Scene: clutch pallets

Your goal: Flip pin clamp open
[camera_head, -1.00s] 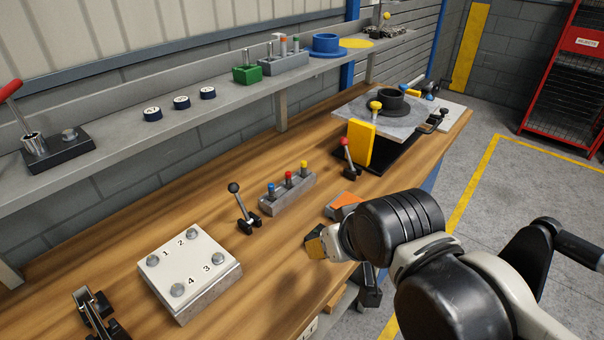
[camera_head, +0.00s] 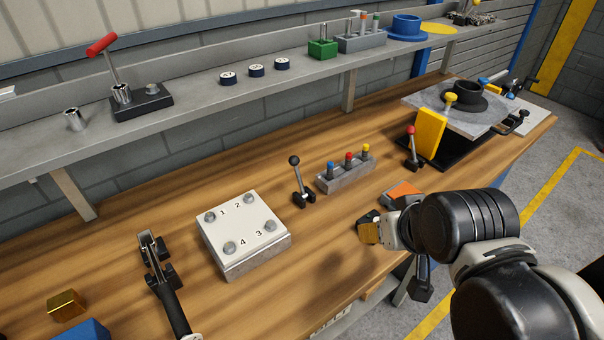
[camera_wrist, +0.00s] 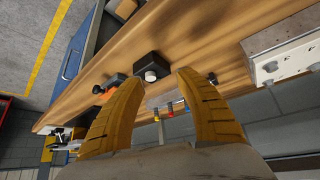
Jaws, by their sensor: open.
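A black toggle clamp (camera_head: 158,265) with a long dark handle lies at the lower left of the bench in the head view. A black-knobbed lever on a small black base (camera_head: 301,185) stands mid-bench, and a red-knobbed lever (camera_head: 412,150) stands farther right. I cannot tell which of these is the pin clamp. My gripper (camera_head: 370,230) is low over the bench's front edge, right of the numbered block. In the wrist view my gripper (camera_wrist: 157,80) has its yellow fingers apart and empty. A black block with a white knob (camera_wrist: 151,67) shows beyond the gap.
A white block numbered 1 to 4 (camera_head: 242,228) and a grey rack with coloured knobs (camera_head: 345,178) stand mid-bench. A plate fixture (camera_head: 470,115) is at the far right. The rear shelf (camera_head: 205,95) holds tools. Bare wood lies between the numbered block and my gripper.

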